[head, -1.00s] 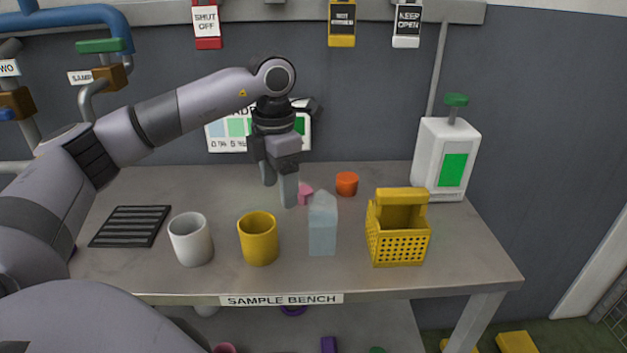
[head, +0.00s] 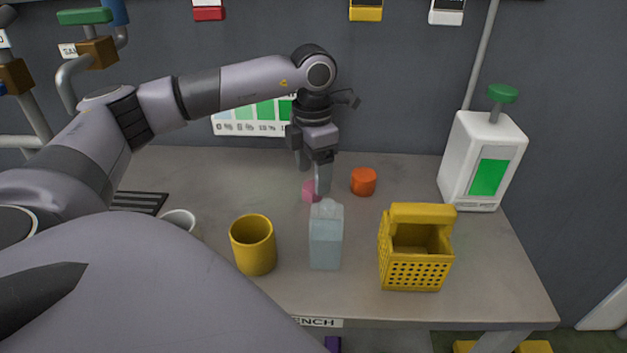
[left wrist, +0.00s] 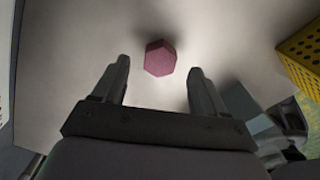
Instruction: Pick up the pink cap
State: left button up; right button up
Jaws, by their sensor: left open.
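The pink cap (head: 309,190) lies on the grey bench behind the pale blue bottle. In the left wrist view the cap (left wrist: 160,58) is a dark pink, many-sided piece just beyond the fingertips, roughly midway between them. My left gripper (head: 313,182) points down close by the cap, and one finger partly covers it in the head view. In the left wrist view the left gripper (left wrist: 158,70) is open and empty. Its fingers are apart from the cap. My right gripper is in neither view.
The pale blue bottle (head: 326,240) stands in front of the cap. An orange cap (head: 363,181) lies to the right. A yellow cup (head: 253,245), a white cup (head: 180,219), a yellow basket (head: 415,262) and a white canister (head: 480,160) stand around on the bench (head: 490,275).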

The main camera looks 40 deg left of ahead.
aim_at(313, 186)
pick_arm(q)
jog(key=shift+f, duration=1.35)
jog(key=c, duration=1.1)
notch_tip(313, 186, up, 10)
jog(key=shift+r, duration=0.1)
